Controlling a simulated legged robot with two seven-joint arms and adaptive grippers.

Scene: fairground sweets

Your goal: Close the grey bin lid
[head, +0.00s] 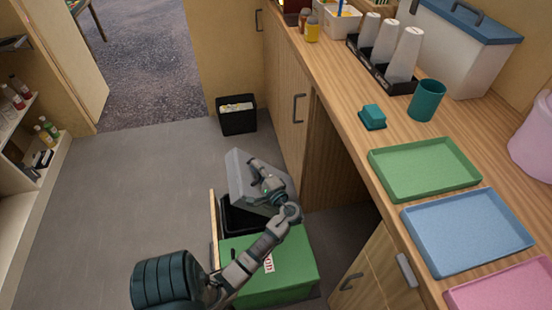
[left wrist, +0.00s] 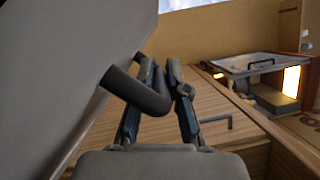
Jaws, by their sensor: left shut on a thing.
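The grey bin lid (head: 238,168) stands raised and tilted over the dark opening of the bin (head: 236,217) on the floor in the head view. In the left wrist view the lid (left wrist: 65,60) fills the left side, and its dark bar handle (left wrist: 135,91) reaches between my fingers. My left gripper (head: 260,172) is at the lid's face, partly hiding it. In the left wrist view my left gripper (left wrist: 168,88) is shut on the handle. My right gripper is not in view.
A green box-like front (head: 295,265) with a partly hidden label is beside the bin opening. The wooden counter (head: 350,105) runs along the right, with green (head: 425,165) and blue trays (head: 470,235). A small black bin (head: 237,122) stands behind. The grey floor at left is clear.

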